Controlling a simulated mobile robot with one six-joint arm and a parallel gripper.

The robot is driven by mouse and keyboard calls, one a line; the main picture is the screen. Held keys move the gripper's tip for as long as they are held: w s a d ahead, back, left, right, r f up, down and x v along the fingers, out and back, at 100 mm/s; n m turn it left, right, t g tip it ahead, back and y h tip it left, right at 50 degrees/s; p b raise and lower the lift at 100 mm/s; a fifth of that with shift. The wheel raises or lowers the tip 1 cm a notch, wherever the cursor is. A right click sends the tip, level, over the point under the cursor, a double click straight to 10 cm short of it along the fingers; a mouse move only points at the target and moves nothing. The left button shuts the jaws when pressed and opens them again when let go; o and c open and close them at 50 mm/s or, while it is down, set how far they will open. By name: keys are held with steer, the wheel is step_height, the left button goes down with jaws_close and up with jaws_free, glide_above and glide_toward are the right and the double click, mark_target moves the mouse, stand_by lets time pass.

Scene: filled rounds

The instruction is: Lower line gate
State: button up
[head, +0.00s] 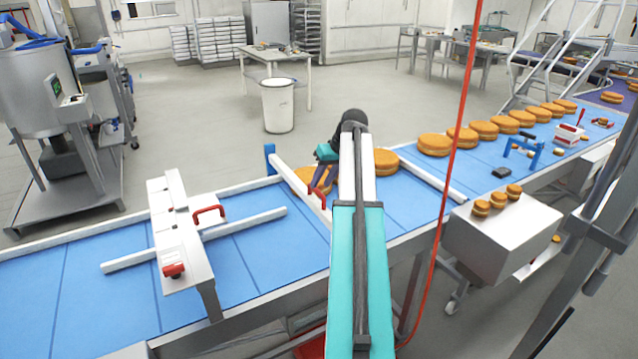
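The line gate appears to be a white bar (288,176) with a red handle (318,196), running slantwise across the blue conveyor (245,262) from a small blue post (270,158) at the far edge. I cannot tell its exact height over the belt. My teal and white arm reaches over the belt from the front.
A round cake (311,181) lies beside the bar, and another (386,161) follows; several more line the belt upstream. A white bridge (182,245) with a red handle and red button spans the belt at left. A red cable (452,150) hangs right of my arm.

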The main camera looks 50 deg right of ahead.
steer(key=shift+p+x, duration=0.4)
steer(key=shift+x, duration=1)
jaws_close()
